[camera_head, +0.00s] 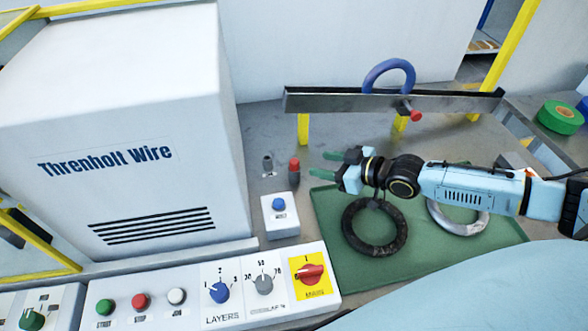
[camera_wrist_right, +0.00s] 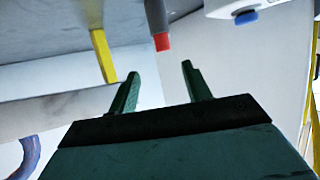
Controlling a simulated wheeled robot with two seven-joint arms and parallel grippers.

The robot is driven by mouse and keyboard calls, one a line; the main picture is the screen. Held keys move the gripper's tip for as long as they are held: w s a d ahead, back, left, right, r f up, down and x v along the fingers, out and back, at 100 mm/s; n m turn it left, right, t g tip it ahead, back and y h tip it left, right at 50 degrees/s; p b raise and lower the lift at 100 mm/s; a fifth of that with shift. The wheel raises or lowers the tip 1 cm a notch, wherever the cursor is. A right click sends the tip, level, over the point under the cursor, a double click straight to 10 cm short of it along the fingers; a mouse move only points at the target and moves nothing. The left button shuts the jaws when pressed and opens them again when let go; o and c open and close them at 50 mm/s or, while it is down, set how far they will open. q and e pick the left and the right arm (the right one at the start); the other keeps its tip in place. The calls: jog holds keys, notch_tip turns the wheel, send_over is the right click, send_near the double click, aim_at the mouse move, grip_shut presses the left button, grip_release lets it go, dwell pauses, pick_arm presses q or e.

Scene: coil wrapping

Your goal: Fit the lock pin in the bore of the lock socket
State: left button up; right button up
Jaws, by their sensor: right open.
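A short red-topped peg (camera_head: 294,166) stands upright on the grey table beside the white machine; I take it as the lock pin. It also shows in the right wrist view, red tip down (camera_wrist_right: 162,42). Another red-headed piece (camera_head: 411,114) sits on the metal rail; I cannot tell which piece is the lock socket, and no bore is visible. My right gripper (camera_head: 316,164) is open and empty, its green fingers pointing left towards the red-topped peg, apart from it. My left gripper is out of view.
A black ring (camera_head: 348,229) and a silver ring (camera_head: 476,225) lie on the green mat (camera_head: 338,270). A blue ring (camera_head: 368,76) stands at the rail (camera_head: 330,101). A blue-button box (camera_head: 281,224) and control panel (camera_head: 185,320) are in front. Green tape (camera_head: 548,119) lies right.

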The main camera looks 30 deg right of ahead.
aim_at(298, 164)
jog(key=shift+s+f+b+x, duration=0.15)
jog(key=shift+b+x, duration=0.2)
jog(key=shift+x, duration=1.6)
jog(key=shift+s+f+b+x, duration=0.15)
jog(key=shift+b+x, duration=0.2)
jog(key=shift+x, duration=1.6)
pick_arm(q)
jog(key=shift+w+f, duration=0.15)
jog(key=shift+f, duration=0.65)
pick_arm(e)
jog(key=shift+a, duration=0.15)
jog(key=shift+c, duration=0.3)
grip_shut()
jog(key=shift+r, duration=0.1)
